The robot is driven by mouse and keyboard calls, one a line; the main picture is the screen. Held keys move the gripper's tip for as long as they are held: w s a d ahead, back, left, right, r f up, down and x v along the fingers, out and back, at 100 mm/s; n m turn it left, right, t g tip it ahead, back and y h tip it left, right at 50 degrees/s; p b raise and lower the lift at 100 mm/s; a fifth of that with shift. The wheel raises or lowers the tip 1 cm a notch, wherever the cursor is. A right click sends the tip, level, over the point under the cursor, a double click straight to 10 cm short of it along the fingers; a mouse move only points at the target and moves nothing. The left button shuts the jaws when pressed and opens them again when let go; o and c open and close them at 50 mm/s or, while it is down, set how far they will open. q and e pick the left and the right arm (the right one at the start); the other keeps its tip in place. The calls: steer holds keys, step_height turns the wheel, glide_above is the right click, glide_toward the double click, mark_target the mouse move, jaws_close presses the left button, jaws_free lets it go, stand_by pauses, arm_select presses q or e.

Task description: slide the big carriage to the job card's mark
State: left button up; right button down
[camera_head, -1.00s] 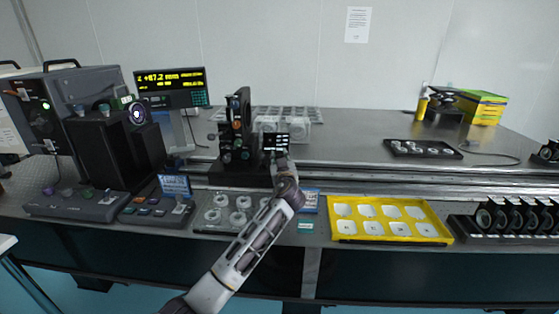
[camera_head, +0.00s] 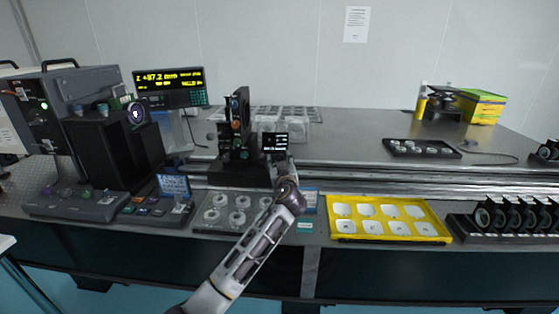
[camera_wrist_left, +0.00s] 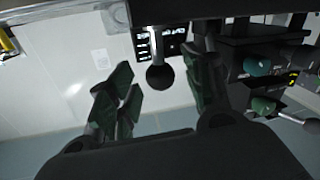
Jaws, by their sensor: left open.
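The big carriage (camera_head: 237,172) is a tall black mount on the long rail (camera_head: 370,182), left of the middle in the head view. A small black screen (camera_head: 274,142) stands at its right side. My left gripper (camera_head: 279,163) is at the carriage's right front, mostly hidden behind my own wrist. In the left wrist view my left gripper (camera_wrist_left: 160,82) is open, with a round black knob (camera_wrist_left: 160,77) between and just beyond its fingers. No clear contact shows. A yellow readout (camera_head: 170,80) shows about +87.2 mm. I cannot tell which card is the job card.
A tray of ring-shaped parts (camera_head: 238,205) lies in front of the carriage. A yellow tray (camera_head: 388,220) and a row of black mounted optics (camera_head: 510,217) stand front right. A dark box (camera_head: 112,150) stands at left. The rail right of the carriage looks clear.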

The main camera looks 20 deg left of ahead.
arm_select(q)
steer(key=v, duration=0.9)
steer(key=shift+s, duration=0.3)
steer(key=shift+d, duration=0.1)
